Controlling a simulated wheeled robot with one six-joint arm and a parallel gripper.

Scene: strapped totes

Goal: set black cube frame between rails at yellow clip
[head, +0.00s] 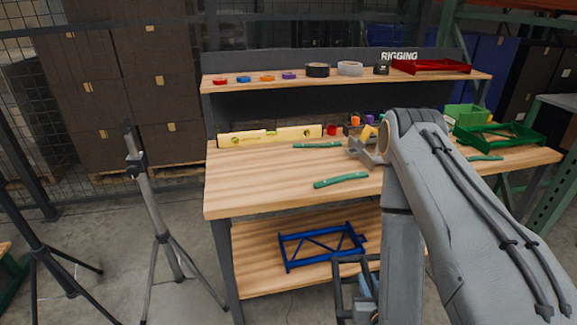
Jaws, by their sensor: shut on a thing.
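My gripper (362,150) is over the right half of the workbench, low over the wood, and is shut. A small dark boxy thing (351,129), which looks like the black cube frame, shows right at its fingertips; its shape is too small to make out well. A small yellow piece (368,132), perhaps the yellow clip, shows just above the gripper, partly hidden by it. Green bars lie on the bench, one (317,145) left of the gripper and one (341,180) in front of it. I cannot tell which pieces are the rails.
A yellow level (270,135) lies along the bench's back left. A red cup-like piece (331,130) is near it. A green truss frame (500,135) and green bin (466,115) are at right. The bench's front left (255,180) is clear. A blue frame (322,246) lies below.

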